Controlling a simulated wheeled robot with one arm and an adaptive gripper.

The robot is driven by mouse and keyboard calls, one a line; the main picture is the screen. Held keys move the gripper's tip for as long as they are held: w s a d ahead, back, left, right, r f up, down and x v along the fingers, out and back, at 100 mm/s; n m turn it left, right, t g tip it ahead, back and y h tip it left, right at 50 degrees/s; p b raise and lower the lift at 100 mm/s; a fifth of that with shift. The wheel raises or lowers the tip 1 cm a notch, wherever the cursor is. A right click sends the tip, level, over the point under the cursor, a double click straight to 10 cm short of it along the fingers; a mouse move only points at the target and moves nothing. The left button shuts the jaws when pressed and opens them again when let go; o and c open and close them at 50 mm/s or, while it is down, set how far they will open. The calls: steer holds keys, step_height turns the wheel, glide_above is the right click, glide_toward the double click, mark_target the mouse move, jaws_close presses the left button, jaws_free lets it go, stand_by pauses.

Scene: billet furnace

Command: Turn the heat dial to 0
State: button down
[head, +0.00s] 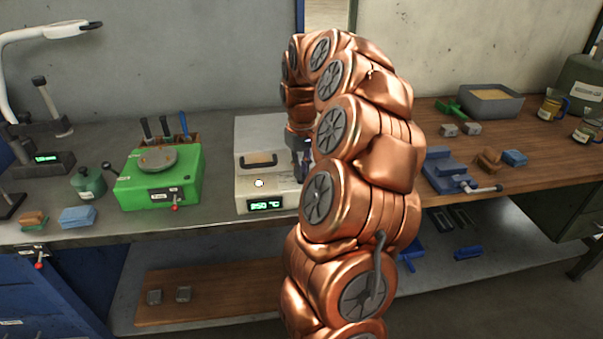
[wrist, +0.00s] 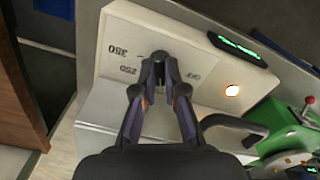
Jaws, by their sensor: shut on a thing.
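The cream-coloured furnace (head: 250,190) stands on the bench, and its front panel (wrist: 150,35) fills the middle of the wrist view. Its green display (head: 265,205) reads 250 °C. My gripper (wrist: 160,75) is shut on the dark heat dial (wrist: 160,57), which its fingertips largely hide. The numbers 350 and 250 are printed to the left of the dial in the wrist view. Another small mark to its right is too blurred to read surely. In the head view my gripper (head: 301,158) is at the furnace's right side, and my arm hides the dial.
A round lit button (wrist: 232,90) and a dark handle (wrist: 232,128) are close to my gripper. A green device (head: 160,178) stands left of the furnace. A blue vise (head: 450,172) is right of my arm.

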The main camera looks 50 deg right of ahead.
steer(key=n, duration=0.5)
steer(key=shift+n, duration=0.3)
steer(key=n, duration=0.5)
steer(key=shift+n, duration=0.3)
steer(key=shift+d, duration=0.1)
steer(key=c, duration=1.2)
jaws_free()
steer(key=shift+c, duration=0.2)
steer(key=shift+r, duration=0.1)
step_height(320, 180, up, 12)
